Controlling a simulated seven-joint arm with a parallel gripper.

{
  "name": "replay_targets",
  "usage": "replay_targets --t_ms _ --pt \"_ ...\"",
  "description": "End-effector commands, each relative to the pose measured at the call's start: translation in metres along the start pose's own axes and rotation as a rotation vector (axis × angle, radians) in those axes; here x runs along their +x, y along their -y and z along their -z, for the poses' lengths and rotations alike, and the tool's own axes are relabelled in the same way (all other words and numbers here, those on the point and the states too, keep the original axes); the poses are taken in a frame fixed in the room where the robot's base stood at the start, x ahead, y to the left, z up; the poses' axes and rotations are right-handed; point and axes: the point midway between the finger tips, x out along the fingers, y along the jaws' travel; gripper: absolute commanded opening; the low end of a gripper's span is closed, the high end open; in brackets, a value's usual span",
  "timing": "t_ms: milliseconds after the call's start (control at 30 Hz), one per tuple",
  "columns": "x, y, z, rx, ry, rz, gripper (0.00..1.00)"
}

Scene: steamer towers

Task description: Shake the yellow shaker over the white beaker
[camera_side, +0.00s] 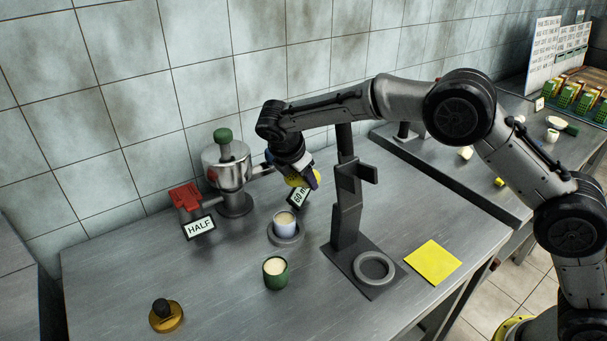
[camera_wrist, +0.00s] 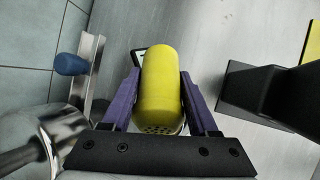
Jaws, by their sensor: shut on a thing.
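My gripper (camera_side: 306,177) is shut on the yellow shaker (camera_side: 295,181), above and slightly right of the white beaker (camera_side: 284,226) in the side view. In the wrist view the purple fingers of my gripper (camera_wrist: 160,78) clasp the shaker (camera_wrist: 160,85) on both sides, and its holed end shows near the palm. The shaker's exact tilt is hard to tell. The beaker stands upright on a round grey base (camera_side: 287,240) with pale content inside, apart from the shaker. The beaker is not discernible in the wrist view.
A green cup (camera_side: 275,274) stands in front of the beaker. A metal pot with a green knob (camera_side: 225,172) and a HALF sign (camera_side: 200,228) are left. A dark stand (camera_side: 347,205) rises close on the right, beside a yellow square (camera_side: 433,262). A brass-coloured piece (camera_side: 167,320) lies front left.

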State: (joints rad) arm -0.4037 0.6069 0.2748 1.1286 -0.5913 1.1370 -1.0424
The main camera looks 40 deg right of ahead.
Motion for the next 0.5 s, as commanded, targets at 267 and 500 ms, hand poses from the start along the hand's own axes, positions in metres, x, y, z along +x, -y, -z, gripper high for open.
replay_targets --t_ms 267,500 --pt "0.000 0.001 0.005 -0.036 0.311 -0.072 0.00" --pt "0.000 0.004 0.017 -0.069 0.645 -0.149 0.00"
